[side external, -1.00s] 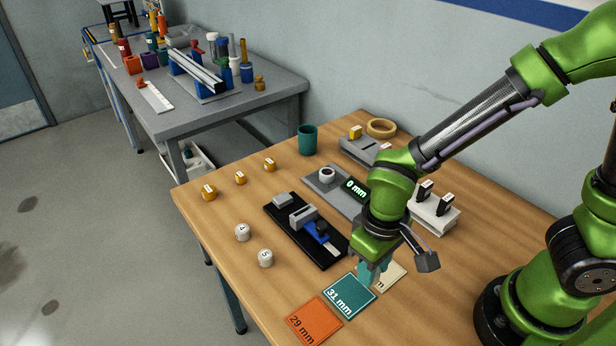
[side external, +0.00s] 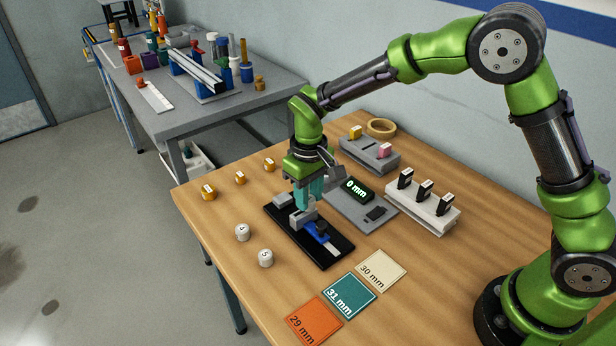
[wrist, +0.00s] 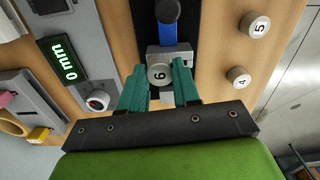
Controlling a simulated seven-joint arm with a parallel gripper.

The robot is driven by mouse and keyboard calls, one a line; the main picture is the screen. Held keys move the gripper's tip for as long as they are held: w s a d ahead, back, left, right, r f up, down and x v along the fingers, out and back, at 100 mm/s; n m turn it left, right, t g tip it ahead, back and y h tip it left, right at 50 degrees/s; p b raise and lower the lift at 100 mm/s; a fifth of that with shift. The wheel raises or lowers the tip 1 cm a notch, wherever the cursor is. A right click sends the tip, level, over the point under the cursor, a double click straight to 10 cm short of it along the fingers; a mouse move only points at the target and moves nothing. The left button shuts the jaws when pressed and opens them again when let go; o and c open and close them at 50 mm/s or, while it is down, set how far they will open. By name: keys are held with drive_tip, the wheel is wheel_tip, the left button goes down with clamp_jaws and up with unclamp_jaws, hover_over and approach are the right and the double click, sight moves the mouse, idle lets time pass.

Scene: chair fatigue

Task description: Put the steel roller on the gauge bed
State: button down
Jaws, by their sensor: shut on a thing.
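The steel roller (wrist: 160,74), a short grey cylinder marked 6, sits between the teal fingers in the wrist view. My gripper (side external: 308,197) is shut on it above the gauge with the black base (side external: 289,236). The gauge has grey blocks (side external: 302,215) and a blue slider (side external: 316,232). In the wrist view, the roller overlaps a grey gauge block (wrist: 168,53). The fingers hide the roller in the side view, and I cannot tell whether it touches the bed.
Rollers 4 (side external: 242,232) and 5 (side external: 265,258) stand left of the gauge. A display reading 0 mm (side external: 357,190) is close on the right. A white rack (side external: 420,207) holds black blocks. Orange (side external: 313,318), teal (side external: 349,296) and cream (side external: 381,270) cards lie in front.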

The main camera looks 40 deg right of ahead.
drive_tip(key=w, duration=0.2)
drive_tip(key=w+a, duration=0.1)
drive_tip(key=w, duration=0.1)
drive_tip(key=shift+w+a+f, duration=0.1)
drive_tip(key=shift+f, duration=1.85)
drive_tip(key=shift+f, duration=0.15)
drive_tip(key=c, duration=0.8)
unclamp_jaws()
